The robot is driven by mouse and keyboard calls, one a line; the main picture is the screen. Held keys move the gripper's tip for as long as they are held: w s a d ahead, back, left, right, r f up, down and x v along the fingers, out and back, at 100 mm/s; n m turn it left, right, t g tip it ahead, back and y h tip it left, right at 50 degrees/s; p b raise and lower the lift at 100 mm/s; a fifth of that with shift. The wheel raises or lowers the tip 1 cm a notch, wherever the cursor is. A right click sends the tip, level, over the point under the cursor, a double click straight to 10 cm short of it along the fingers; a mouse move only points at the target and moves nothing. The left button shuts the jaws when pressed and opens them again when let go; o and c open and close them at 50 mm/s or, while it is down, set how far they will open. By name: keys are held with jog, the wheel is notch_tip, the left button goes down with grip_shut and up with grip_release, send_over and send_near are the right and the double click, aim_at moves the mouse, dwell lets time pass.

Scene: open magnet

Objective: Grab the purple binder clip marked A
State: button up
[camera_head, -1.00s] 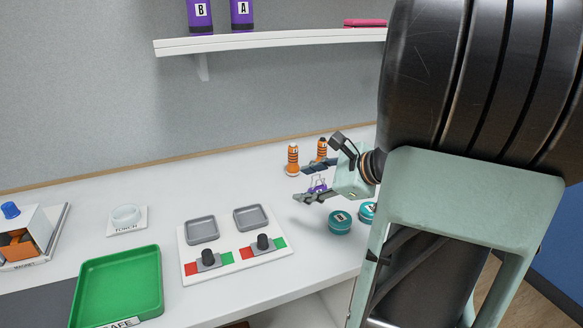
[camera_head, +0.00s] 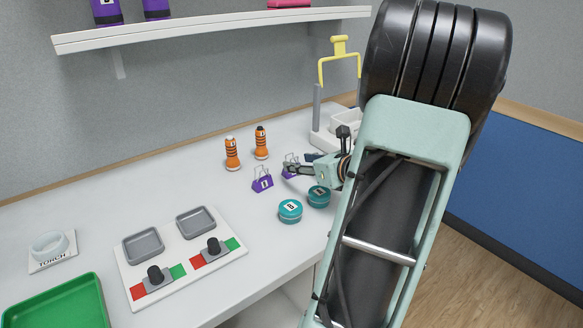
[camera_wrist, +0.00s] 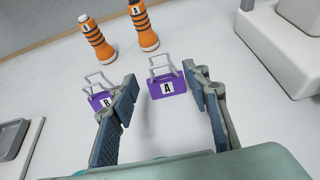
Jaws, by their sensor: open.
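The purple binder clip marked A (camera_wrist: 167,86) stands on the white table in the wrist view, its wire handles up and its label towards me. It lies ahead of my gripper (camera_wrist: 165,88), near the line of the right finger and between the two fingertips. My gripper is open and empty. In the head view clip A (camera_head: 290,168) is partly hidden by my gripper (camera_head: 287,170). A second purple binder clip, marked B (camera_wrist: 103,102), stands to the left, by the outer side of the left finger. It also shows in the head view (camera_head: 262,184).
Two teal round tins (camera_head: 290,211) (camera_head: 319,197) are in front. A white stand with a yellow handle (camera_head: 338,62) is at the back right. A panel with grey trays (camera_head: 143,246) lies left.

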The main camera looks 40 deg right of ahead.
aim_at(295, 160)
jog(key=x, duration=0.5)
jog(key=shift+d+r, duration=0.1)
jog(key=shift+d, duration=0.1)
jog(key=shift+c, duration=0.5)
jog(key=c, duration=1.1)
